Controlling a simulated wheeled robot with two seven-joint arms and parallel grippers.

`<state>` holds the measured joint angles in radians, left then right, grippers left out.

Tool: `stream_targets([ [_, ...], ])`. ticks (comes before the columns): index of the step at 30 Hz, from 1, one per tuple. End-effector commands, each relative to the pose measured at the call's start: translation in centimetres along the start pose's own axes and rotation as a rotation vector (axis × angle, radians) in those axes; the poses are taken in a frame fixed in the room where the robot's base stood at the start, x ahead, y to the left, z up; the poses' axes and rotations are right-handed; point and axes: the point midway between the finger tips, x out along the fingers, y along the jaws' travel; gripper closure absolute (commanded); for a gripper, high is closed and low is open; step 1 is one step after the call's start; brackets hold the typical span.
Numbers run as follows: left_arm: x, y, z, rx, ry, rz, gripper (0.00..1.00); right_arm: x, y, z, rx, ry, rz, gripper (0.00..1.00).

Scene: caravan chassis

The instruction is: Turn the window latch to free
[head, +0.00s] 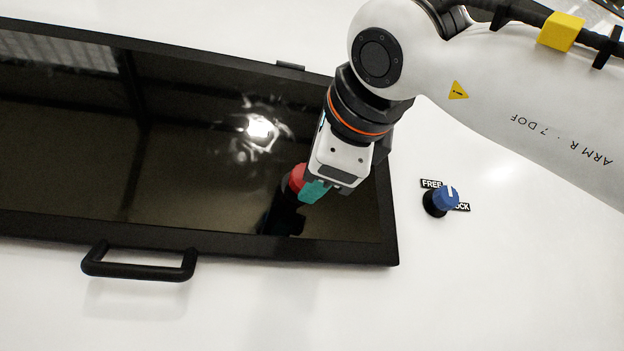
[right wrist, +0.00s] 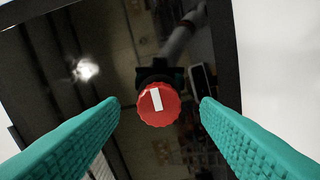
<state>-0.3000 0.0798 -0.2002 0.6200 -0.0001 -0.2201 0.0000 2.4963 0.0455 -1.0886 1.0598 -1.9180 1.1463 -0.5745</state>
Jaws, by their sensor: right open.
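A red round knob (head: 297,180) with a black base stands over the dark window pane, partly hidden behind my right gripper in the head view. In the right wrist view the red knob (right wrist: 158,104) has a white bar, slightly tilted from upright. My right gripper (head: 314,190) is open, with its teal fingers on either side of the knob's outline and a visible gap at each side. A blue knob (head: 446,197) with a white mark stands on the white wall right of the window, between a FREE label (head: 431,184) and a partly covered LOCK label (head: 461,207).
The window's black frame (head: 330,254) surrounds the reflective pane. A black bar handle (head: 140,270) sticks out below the frame at the left. The white wall (head: 500,290) is bare below and right of the blue knob.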

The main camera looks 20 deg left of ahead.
Motion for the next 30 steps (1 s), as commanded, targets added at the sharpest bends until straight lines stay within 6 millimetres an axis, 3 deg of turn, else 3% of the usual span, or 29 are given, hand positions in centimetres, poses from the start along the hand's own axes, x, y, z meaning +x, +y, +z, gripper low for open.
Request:
stream_targets([
  [6, 1.7, -0.1, -0.2, 0.000, 0.000, 0.000, 0.00, -5.0, -0.2, 0.1, 0.001, 0.002, 0.003, 0.43],
  [12, 2.3, -0.1, -0.2, 0.000, 0.000, 0.000, 0.00, -8.0, -0.1, 0.1, 0.002, 0.001, 0.001, 0.43],
  [18, 2.4, -0.1, -0.2, 0.000, 0.000, 0.000, 0.00, -8.9, -0.1, 0.0, 0.001, 0.001, -0.001, 0.43],
  [30, 2.4, -0.1, -0.2, 0.000, 0.000, 0.000, 0.00, -8.9, -0.1, 0.0, 0.002, 0.001, -0.001, 0.43],
])
